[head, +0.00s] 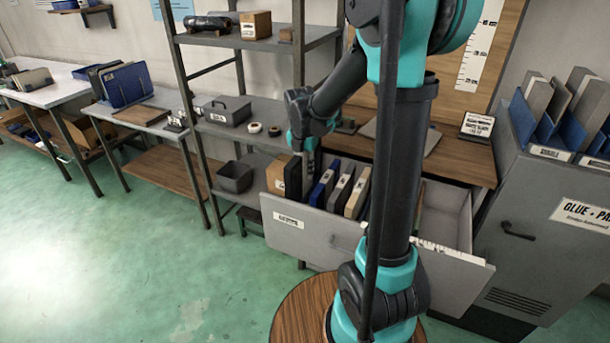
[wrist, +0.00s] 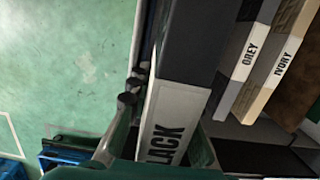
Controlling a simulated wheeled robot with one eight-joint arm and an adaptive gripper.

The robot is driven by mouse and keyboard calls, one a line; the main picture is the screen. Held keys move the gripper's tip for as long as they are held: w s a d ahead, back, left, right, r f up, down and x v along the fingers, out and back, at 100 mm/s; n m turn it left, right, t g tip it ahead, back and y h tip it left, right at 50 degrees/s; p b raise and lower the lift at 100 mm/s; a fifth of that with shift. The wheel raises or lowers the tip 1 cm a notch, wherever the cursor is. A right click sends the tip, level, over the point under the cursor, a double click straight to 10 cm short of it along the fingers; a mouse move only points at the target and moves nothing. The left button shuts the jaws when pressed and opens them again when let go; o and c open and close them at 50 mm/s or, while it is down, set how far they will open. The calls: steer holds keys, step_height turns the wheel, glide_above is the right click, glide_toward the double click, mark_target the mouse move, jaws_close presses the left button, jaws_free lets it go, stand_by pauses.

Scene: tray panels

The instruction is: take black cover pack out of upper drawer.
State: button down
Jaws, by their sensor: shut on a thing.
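The black cover pack (wrist: 190,55) fills the middle of the wrist view. Its pale label ends in "LACK". My gripper (wrist: 165,125) is shut on it, with a finger on either side. In the head view my gripper (head: 307,172) points down over the left part of the open upper drawer (head: 310,240), next to the black pack (head: 293,178). The pack's top looks a little above the neighbouring packs. Its lower end is hidden, so I cannot tell if it touches the drawer floor.
A grey pack (wrist: 252,55) and an ivory pack (wrist: 280,65) stand right of the black pack in the wrist view. The drawer's right half looks largely empty, partly hidden by my arm. A shelf rack (head: 250,115) stands left; a grey cabinet (head: 530,230) stands right.

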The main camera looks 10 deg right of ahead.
step_height(320, 180, up, 7)
stand_by(0.8)
steer(key=shift+f, duration=0.1)
